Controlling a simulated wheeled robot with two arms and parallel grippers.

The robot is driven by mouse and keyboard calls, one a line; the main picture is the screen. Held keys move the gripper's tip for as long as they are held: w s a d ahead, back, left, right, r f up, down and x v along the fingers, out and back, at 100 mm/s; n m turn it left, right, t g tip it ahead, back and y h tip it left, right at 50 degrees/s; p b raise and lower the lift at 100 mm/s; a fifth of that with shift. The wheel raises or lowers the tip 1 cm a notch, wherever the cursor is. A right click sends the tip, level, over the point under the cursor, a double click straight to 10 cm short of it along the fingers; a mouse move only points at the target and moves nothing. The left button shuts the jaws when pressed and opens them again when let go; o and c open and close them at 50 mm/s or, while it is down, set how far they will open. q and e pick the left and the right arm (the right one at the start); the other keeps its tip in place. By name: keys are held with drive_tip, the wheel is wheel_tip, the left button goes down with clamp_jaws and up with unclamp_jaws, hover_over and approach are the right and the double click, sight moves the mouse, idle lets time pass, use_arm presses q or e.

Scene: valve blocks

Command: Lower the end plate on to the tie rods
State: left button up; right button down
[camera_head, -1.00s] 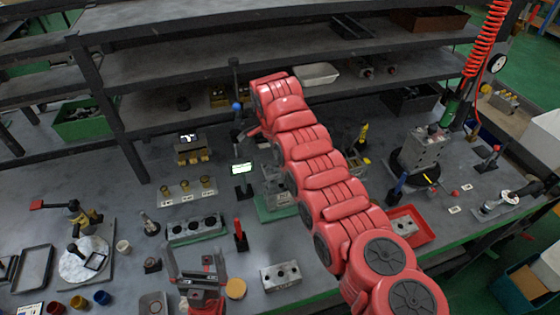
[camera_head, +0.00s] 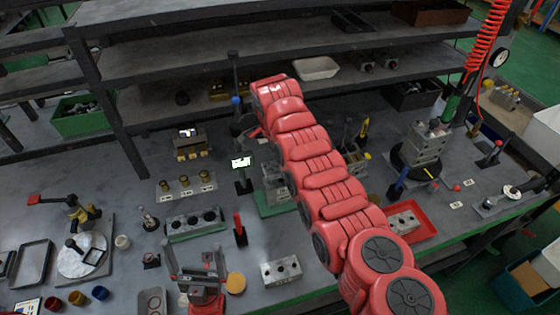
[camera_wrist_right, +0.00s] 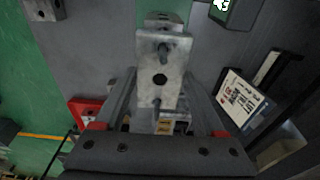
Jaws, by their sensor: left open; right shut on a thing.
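A light grey metal end plate (camera_wrist_right: 160,88) with a dark hole in its middle is between the fingers of my right gripper (camera_wrist_right: 163,78) in the right wrist view. The gripper is shut on it. A rod or bolt end shows at the plate's upper part; I cannot tell if it passes through. The tie rods are not clear. My left gripper (camera_head: 195,262) is open and empty at the front of the bench.
A grey block with holes (camera_head: 281,271) lies right of my left gripper. A longer block (camera_head: 195,224) and a lit display (camera_head: 241,162) stand behind it. A red tray (camera_head: 428,222) is right of my arm. Shelves (camera_head: 250,80) rise at the back.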

sight(280, 181)
drive_tip(key=shift+f+b, duration=1)
drive_tip(key=shift+f, duration=0.95)
drive_tip(key=shift+s+f+b, duration=0.2)
drive_tip(key=shift+f+b, duration=0.15)
drive_tip(key=shift+f, duration=0.1)
drive_tip(key=shift+r, duration=0.15)
drive_tip(key=shift+s+d+r+b, duration=0.1)
drive_tip(key=shift+r+b, duration=0.05)
drive_tip(key=shift+r, duration=1.35)
drive_tip(key=shift+s+d+r+b, duration=0.1)
drive_tip(key=shift+r+b, duration=0.05)
drive_tip(key=shift+r, duration=2.7)
drive_tip(key=shift+s+d+r, duration=0.15)
drive_tip(key=shift+r, duration=0.3)
drive_tip(key=shift+p, duration=0.3)
drive_tip(key=shift+r, duration=0.1)
drive_tip(key=shift+w+a+r, duration=0.15)
drive_tip(key=shift+w+a, duration=0.1)
drive_tip(key=shift+w, duration=0.05)
